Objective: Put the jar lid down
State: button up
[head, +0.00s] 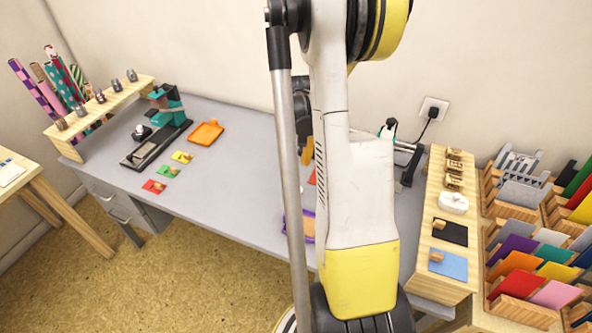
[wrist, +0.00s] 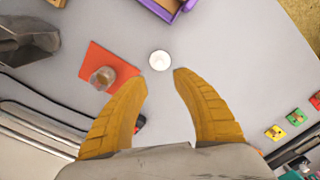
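A small white round piece, which looks like the jar lid (wrist: 159,61), appears to lie on the grey desk in the wrist view. My gripper (wrist: 159,77) is open, with its two yellow fingers apart and nothing between them. The lid is just beyond the fingertips, centred on the gap, and neither finger appears to touch it. A small brownish jar (wrist: 102,77) stands on an orange-red mat (wrist: 95,58) to the left of the lid.
A purple-edged tray (wrist: 165,8) is at the top of the wrist view. A dark grey object (wrist: 25,40) stands at the left. Small coloured stamp pads (wrist: 296,117) lie at the right.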

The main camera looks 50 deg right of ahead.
jog(key=shift+r, duration=1.15)
jog(key=w+a+r+n+t+h, duration=0.1)
jog(key=w+a+r+n+t, duration=0.15)
jog(key=a+r, duration=0.65)
jog(key=s+a+r+n+t, duration=0.1)
jog(key=s+a+r+t, duration=0.1)
jog(key=a, duration=1)
jog(key=s+a+r+n+t+y, duration=0.1)
jog(key=s+a+r, duration=0.4)
jog(key=a, duration=0.8)
jog(key=shift+r+n+t, duration=0.65)
jog(key=shift+r+t, duration=0.15)
jog(key=shift+t, duration=0.05)
